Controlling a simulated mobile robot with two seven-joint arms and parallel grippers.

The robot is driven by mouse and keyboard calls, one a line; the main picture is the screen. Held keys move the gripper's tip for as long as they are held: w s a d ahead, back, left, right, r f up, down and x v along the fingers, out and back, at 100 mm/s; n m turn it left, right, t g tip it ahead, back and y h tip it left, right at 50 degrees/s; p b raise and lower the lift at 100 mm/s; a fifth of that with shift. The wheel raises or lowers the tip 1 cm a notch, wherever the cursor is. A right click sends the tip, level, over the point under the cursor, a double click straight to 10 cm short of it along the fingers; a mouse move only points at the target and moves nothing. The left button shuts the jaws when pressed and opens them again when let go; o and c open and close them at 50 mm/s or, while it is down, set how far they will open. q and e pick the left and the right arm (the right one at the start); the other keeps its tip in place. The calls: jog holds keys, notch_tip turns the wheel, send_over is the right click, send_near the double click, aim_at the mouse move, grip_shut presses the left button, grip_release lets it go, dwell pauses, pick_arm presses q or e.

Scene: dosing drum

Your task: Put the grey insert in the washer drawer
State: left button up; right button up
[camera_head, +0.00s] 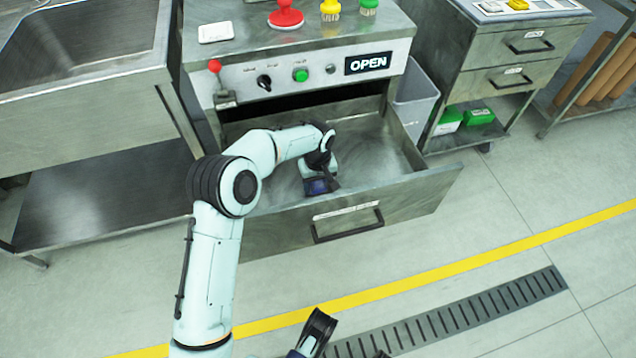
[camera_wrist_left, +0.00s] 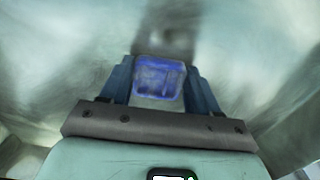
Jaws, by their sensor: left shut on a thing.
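The washer drawer (camera_head: 375,150) is pulled out, an open metal tray with a black handle and a pale label on its front. My left gripper (camera_head: 321,186) reaches down into it, near the front wall. In the left wrist view the left gripper (camera_wrist_left: 160,85) is shut on a small blue, box-like thing (camera_wrist_left: 159,77), close to the blurred metal drawer floor. I cannot tell whether it touches the floor. I see no clearly grey insert. A dark part of my right gripper (camera_head: 318,328) shows at the bottom edge, cut off by the frame.
Above the drawer is a panel with a green button (camera_head: 300,75), a black knob, a red-topped lever (camera_head: 215,66) and an OPEN sign (camera_head: 367,63). A sink (camera_head: 85,45) stands left, a grey bin (camera_head: 414,95) and drawer cabinet (camera_head: 515,50) right. The floor in front is clear.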

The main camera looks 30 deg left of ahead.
aim_at(318, 188)
pick_arm(q)
jog(key=o, duration=1)
jog(key=shift+o, duration=0.2)
notch_tip(318, 188, up, 12)
jog(key=p, duration=0.3)
jog(key=shift+r, duration=0.15)
pick_arm(e)
jog(key=shift+t, duration=0.7)
jog(key=shift+w+a+r, duration=0.2)
jog(key=shift+w+r, duration=0.35)
jog(key=shift+r, duration=0.25)
jog(key=shift+w+a+r, duration=0.25)
jog(key=shift+w+r, duration=0.25)
jog(key=shift+r, duration=0.3)
jog(key=shift+w+a+r, duration=0.2)
jog(key=shift+w+r, duration=0.35)
jog(key=shift+r, duration=0.25)
